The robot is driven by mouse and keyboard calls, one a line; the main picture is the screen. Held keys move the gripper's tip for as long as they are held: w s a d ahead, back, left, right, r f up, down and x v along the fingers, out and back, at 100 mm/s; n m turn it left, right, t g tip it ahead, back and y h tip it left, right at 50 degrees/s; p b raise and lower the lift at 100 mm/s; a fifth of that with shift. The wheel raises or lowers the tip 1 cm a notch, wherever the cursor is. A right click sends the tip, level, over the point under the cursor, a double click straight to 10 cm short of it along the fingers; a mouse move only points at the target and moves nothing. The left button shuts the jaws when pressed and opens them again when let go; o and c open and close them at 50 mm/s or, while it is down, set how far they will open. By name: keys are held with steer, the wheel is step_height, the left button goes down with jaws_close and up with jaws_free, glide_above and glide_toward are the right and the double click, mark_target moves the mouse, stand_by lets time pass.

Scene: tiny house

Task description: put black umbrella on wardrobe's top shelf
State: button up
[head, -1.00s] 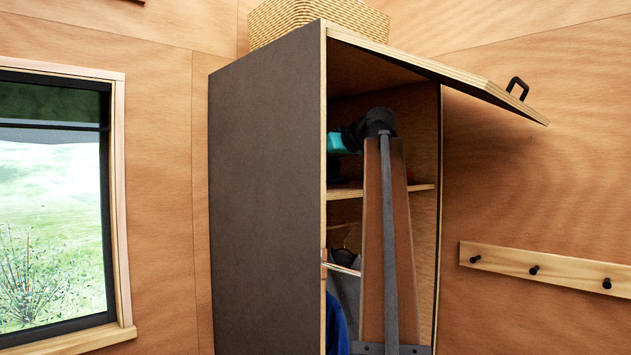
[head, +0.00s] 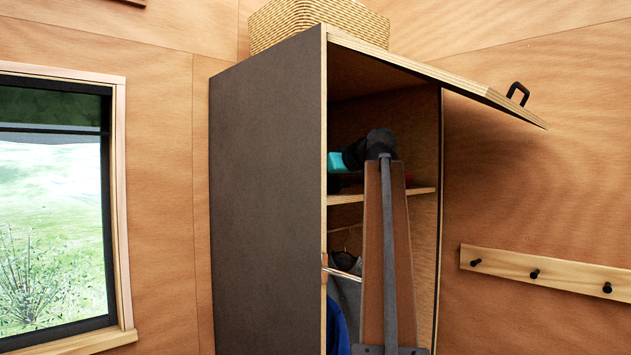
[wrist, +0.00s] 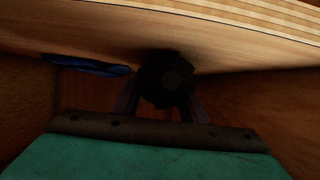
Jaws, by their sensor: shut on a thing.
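The black umbrella (wrist: 166,78) shows in the wrist view as a dark, rounded end between my fingers. My gripper (wrist: 162,100) is shut on it, close to a pale wooden surface. The rest of the umbrella is hidden or too dark to make out. In the head view, my arm reaches into the open wardrobe (head: 265,190), and my gripper's teal body is just above the top shelf (head: 380,195), left of my wrist. I cannot tell whether the umbrella touches the shelf.
A blue item (wrist: 88,66) lies left of the umbrella in the wrist view. A red item (head: 408,179) shows on the top shelf. The wardrobe door (head: 450,80) is raised above my arm. Clothes (head: 345,300) hang below the shelf. A woven basket (head: 315,22) stands on top.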

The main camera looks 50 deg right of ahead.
mark_target(339, 181)
steer(key=o, duration=1.4)
steer(key=shift+s, duration=0.1)
steer(key=b+v, duration=0.2)
steer(key=v, duration=0.8)
steer(key=shift+r, duration=0.1)
steer(key=shift+p+v, duration=0.45)
steer(key=shift+v, duration=0.45)
